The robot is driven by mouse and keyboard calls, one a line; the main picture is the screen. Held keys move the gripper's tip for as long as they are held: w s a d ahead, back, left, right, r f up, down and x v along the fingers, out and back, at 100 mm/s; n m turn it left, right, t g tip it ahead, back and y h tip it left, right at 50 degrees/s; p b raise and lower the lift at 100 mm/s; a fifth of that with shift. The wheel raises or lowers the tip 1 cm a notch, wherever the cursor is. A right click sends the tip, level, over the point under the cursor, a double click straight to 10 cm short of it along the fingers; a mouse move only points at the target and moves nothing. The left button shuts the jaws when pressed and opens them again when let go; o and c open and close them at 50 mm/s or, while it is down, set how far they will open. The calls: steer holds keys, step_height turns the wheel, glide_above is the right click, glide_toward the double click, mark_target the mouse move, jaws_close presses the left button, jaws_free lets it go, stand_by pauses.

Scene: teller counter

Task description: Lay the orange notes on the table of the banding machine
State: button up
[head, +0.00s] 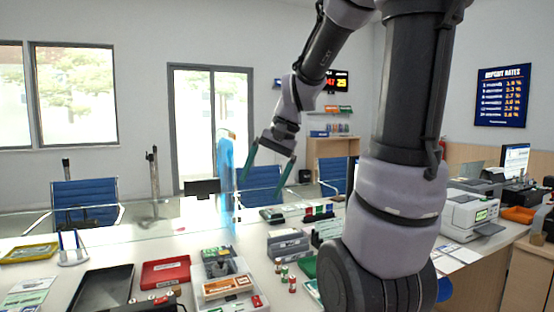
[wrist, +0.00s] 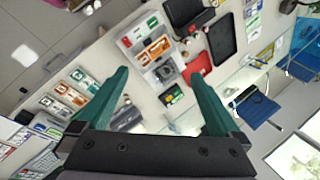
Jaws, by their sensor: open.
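Orange notes (head: 228,287) lie in a white tray (head: 253,300) at the front of the counter. In the wrist view the orange notes (wrist: 154,50) show in that tray, beyond my fingers. More orange-banded items (wrist: 70,94) lie in a row of slots at the left of the wrist view; I cannot tell which notes the task means. A light grey machine with a green display (head: 469,211) and a dark plate (head: 488,229) stands at the right; it may be the banding machine. My gripper (head: 265,184) is open and empty, high above the counter; it also shows in the wrist view (wrist: 160,76).
A red box (head: 166,271) and black tray (head: 104,287) stand left of the white tray. Small red and green cylinders (head: 292,284) stand right of it. A clear screen with a blue edge (head: 226,185) rises behind.

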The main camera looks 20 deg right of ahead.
steer(key=s+r+n+t+h, duration=0.1)
steer(key=s+r+n+t, duration=0.2)
steer(key=s+r, duration=0.3)
steer(key=s+t, duration=0.1)
steer(key=s, duration=0.1)
steer(key=shift+s+r+t+h, duration=0.25)
steer(key=shift+s+t+h, duration=0.05)
steer(key=shift+s+h, duration=0.1)
